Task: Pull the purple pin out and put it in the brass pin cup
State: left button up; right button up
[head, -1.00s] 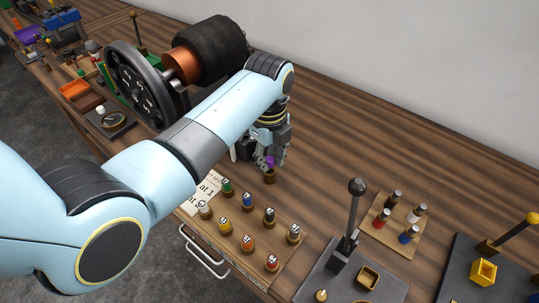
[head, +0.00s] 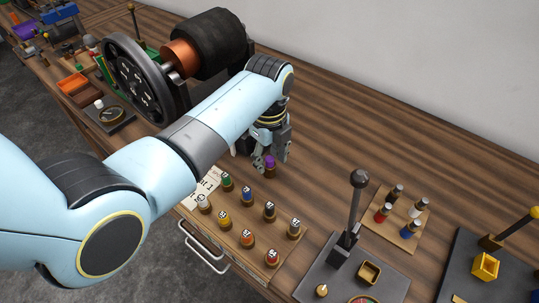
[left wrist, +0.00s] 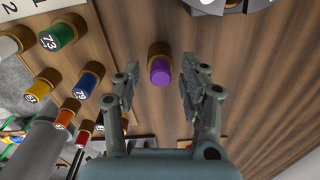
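The purple pin (head: 270,159) stands upright in the small brass pin cup (head: 269,172) on the wooden bench, just behind the board of numbered pins. In the left wrist view the purple pin (left wrist: 160,73) shows its top end-on, with the brass cup (left wrist: 158,50) around its lower part. My left gripper (head: 270,158) is open around the purple pin. In the left wrist view its two fingers (left wrist: 161,82) are on either side of the pin, with a gap on each side. My right gripper is not in view.
A board (head: 206,225) holds several numbered coloured pins in front of the cup. A lever plate (head: 335,268) and a small pin board (head: 375,230) stand to the right. The flywheel (head: 140,80) is close behind my left arm. Bench behind the gripper is clear.

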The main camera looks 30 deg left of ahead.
aim_at(269, 159)
pick_arm(q)
notch_tip(269, 159, up, 12)
dwell(0.7)
jog(key=shift+s, duration=0.1)
dwell(0.5)
